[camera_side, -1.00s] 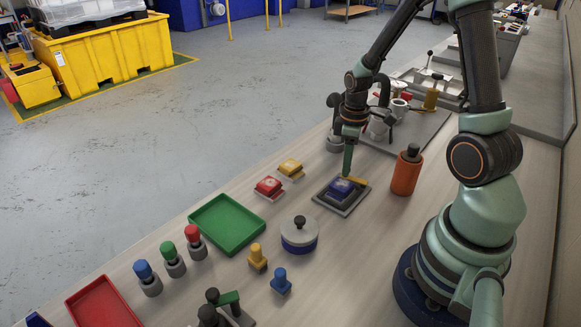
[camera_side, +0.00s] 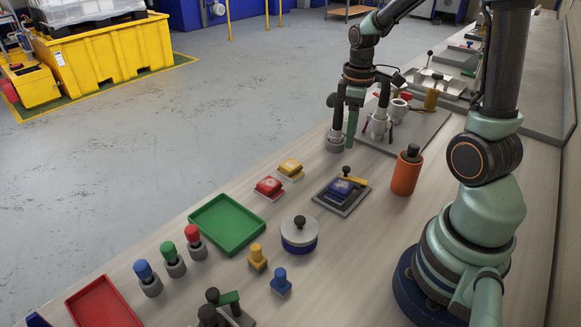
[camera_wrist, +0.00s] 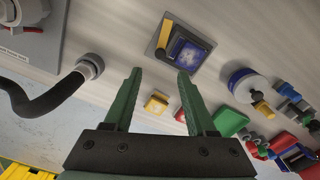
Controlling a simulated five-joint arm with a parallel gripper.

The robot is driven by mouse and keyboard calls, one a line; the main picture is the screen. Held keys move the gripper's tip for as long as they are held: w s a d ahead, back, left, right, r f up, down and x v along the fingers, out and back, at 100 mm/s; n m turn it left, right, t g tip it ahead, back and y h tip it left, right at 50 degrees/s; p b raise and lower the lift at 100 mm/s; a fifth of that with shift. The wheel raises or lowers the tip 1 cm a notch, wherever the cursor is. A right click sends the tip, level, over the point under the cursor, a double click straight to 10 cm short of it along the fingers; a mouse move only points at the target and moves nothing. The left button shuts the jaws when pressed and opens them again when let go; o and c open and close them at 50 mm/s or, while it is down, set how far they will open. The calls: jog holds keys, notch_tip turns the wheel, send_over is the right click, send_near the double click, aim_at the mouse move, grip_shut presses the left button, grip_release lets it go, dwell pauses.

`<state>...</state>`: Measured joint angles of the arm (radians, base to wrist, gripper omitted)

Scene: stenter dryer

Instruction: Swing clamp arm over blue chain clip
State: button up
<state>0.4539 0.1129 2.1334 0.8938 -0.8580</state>
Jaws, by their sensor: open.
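The blue chain clip (camera_side: 340,188) sits on a dark grey base plate, and it also shows in the wrist view (camera_wrist: 188,52). The yellow clamp arm (camera_side: 355,181), with a dark knob at one end, lies along the plate's far edge in the side view. In the wrist view the clamp arm (camera_wrist: 163,35) lies left of the blue clip, beside it rather than across it. My gripper (camera_side: 344,136) is open and empty, raised above and behind the plate. In the wrist view its green fingers (camera_wrist: 159,74) are spread apart below the plate.
Yellow (camera_side: 290,168) and red (camera_side: 268,187) blocks sit left of the plate, by a green tray (camera_side: 228,225). An orange cylinder (camera_side: 406,174) stands to the right. A grey fixture board (camera_side: 420,130) lies behind. A lidded round pot (camera_side: 299,238) stands in front.

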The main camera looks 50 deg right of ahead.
aim_at(346, 167)
jog(key=shift+r, duration=1.5)
jog(key=shift+c, duration=1.4)
notch_tip(346, 167, down, 12)
jog(key=shift+f, duration=0.1)
grip_shut()
